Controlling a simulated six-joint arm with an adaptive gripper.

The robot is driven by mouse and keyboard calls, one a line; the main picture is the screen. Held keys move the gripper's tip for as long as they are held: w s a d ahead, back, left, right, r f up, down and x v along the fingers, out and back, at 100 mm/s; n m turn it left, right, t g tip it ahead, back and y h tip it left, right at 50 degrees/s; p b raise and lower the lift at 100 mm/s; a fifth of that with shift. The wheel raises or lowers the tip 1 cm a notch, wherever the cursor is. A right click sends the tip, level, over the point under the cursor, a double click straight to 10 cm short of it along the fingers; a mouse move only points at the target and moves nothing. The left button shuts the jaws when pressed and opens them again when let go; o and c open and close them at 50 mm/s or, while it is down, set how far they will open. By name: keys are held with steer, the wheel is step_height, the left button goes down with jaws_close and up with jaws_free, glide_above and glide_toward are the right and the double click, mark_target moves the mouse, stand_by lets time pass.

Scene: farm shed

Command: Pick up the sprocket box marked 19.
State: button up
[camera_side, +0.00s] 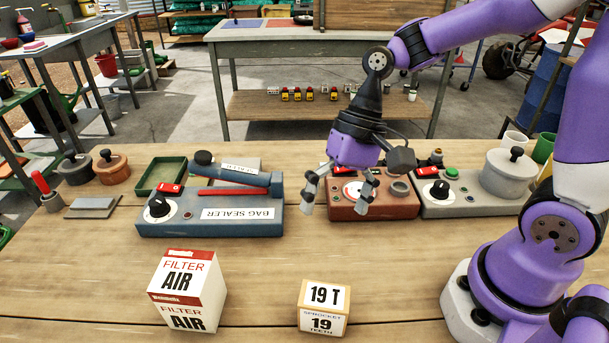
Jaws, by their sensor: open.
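The sprocket box (323,307) is a small tan and white carton marked "19 T" and "19 teeth". It stands on the wooden table near the front edge, right of centre. My gripper (338,202) is open and empty. It hangs in the air above and behind the box, in front of the red-brown device, with its fingers pointing down. Nothing is between the fingers.
A larger white and red air filter box (187,290) stands left of the sprocket box, with bare table between them. A blue bag sealer (240,220), a red-brown device (375,205) and a grey device with a pot (470,195) line the table behind.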

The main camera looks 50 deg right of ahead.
mark_target(322, 327)
steer(key=a+f+m+g+y, duration=0.1)
steer(key=f+m+g+y, duration=0.1)
steer(key=s+a+f+m+g+y, duration=0.1)
steer(key=a+f+m+g, duration=0.1)
steer(key=s+a+f+m+g+y, duration=0.1)
steer(key=f+m+g+y, duration=0.1)
steer(key=f, duration=0.1)
steer(key=shift+s+a+y, duration=0.2)
steer(key=shift+a+y, duration=0.05)
steer(key=shift+y, duration=0.05)
steer(key=shift+s+a+f+m+g+y, duration=0.25)
steer(key=shift+s+f+m+g+y, duration=0.05)
steer(key=shift+s+m+y, duration=0.1)
steer(key=x, duration=0.7)
steer(key=shift+s+a, duration=0.15)
steer(key=c, duration=1.1)
